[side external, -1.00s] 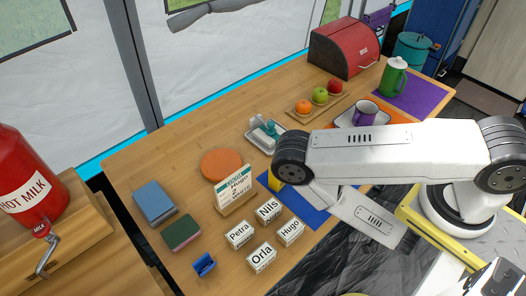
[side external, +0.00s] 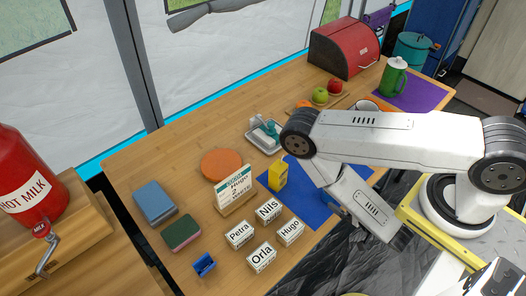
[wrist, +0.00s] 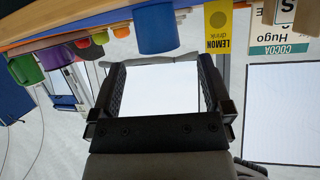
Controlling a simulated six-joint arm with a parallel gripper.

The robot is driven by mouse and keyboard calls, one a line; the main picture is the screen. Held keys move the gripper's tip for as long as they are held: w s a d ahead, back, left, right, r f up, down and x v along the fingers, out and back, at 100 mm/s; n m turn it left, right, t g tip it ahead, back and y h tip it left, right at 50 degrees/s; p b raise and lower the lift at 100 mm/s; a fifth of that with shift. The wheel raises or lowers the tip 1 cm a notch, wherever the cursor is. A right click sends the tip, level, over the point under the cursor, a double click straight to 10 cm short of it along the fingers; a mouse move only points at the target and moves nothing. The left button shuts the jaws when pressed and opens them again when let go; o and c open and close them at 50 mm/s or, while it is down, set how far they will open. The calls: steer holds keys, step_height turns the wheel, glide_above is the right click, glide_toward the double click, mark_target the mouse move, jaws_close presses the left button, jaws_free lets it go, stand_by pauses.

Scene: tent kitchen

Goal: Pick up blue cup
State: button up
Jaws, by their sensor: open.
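The blue cup (wrist: 155,30) shows at the top centre of the wrist view, where the scene appears upside down. My gripper (wrist: 160,72) is open and empty, with a finger on each side of the picture. The cup lies beyond the fingertips, roughly in line with the gap between them and apart from them. In the side view the cup cannot be made out, and my arm covers much of the blue mat (side external: 304,205).
A yellow lemon drink carton (side external: 278,177) stands close to the cup; it also shows in the wrist view (wrist: 217,30). A cocoa order card (side external: 234,193) and several name blocks (side external: 262,257) stand nearby. Fruit, including a green apple (side external: 320,95), lies farther back.

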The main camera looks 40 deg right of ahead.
steer(key=shift+w+d, duration=0.15)
steer(key=shift+w, duration=0.25)
steer(key=shift+w+d+f, duration=0.1)
steer(key=shift+w, duration=0.15)
steer(key=shift+x, duration=2.45)
steer(key=c, duration=1.2)
steer(key=shift+o, duration=0.2)
steer(key=shift+r, duration=0.25)
step_height(320, 180, up, 10)
steer(key=shift+f, duration=0.15)
